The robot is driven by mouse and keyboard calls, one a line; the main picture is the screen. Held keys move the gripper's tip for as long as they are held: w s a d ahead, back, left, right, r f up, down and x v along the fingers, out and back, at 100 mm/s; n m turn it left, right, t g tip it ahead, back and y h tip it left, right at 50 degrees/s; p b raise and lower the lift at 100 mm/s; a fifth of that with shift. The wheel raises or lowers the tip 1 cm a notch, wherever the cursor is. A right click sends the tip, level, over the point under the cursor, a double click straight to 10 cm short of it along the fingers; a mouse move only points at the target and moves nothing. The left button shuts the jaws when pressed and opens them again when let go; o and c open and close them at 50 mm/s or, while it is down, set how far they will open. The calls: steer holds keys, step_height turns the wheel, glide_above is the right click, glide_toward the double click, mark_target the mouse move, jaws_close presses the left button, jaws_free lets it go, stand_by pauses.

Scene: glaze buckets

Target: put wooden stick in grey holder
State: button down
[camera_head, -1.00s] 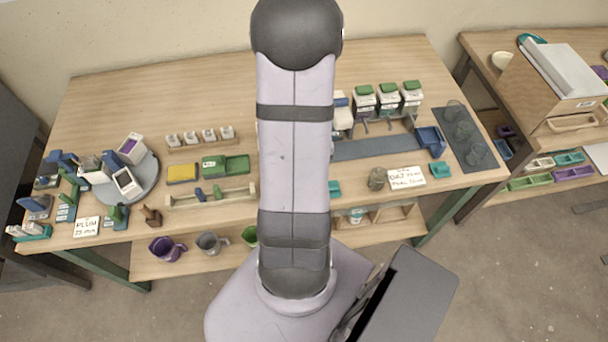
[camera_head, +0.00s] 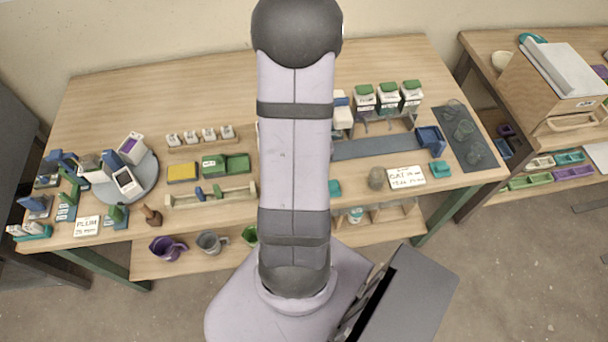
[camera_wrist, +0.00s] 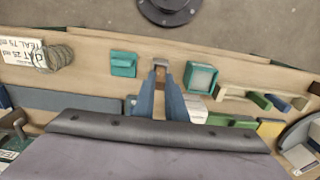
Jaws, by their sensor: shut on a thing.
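My gripper (camera_wrist: 161,70) shows in the wrist view as two blue fingers, close together over the front part of the table. A small grey-brown piece (camera_wrist: 160,61) sits at the fingertips. It may be the end of the wooden stick, but most of it is hidden and I cannot tell its length. In the head view my own arm hides the gripper. A round grey ribbed pot (camera_wrist: 56,57), possibly the grey holder, stands left of the gripper in the wrist view, apart from it. The pot also stands beside a label card in the head view (camera_head: 376,178).
A teal tray (camera_wrist: 123,63) and a teal-rimmed square box (camera_wrist: 200,77) flank my gripper closely. A wooden rack (camera_wrist: 232,92) with coloured pieces lies to the right. The label card (camera_head: 406,177) lies beside the pot. A blue-grey mat (camera_head: 375,145) lies behind.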

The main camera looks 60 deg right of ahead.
steer(key=shift+f, duration=0.15)
steer(key=c, duration=1.7)
jaws_free()
step_height(320, 180, up, 7)
steer(key=p, duration=0.6)
steer(key=shift+p, duration=0.4)
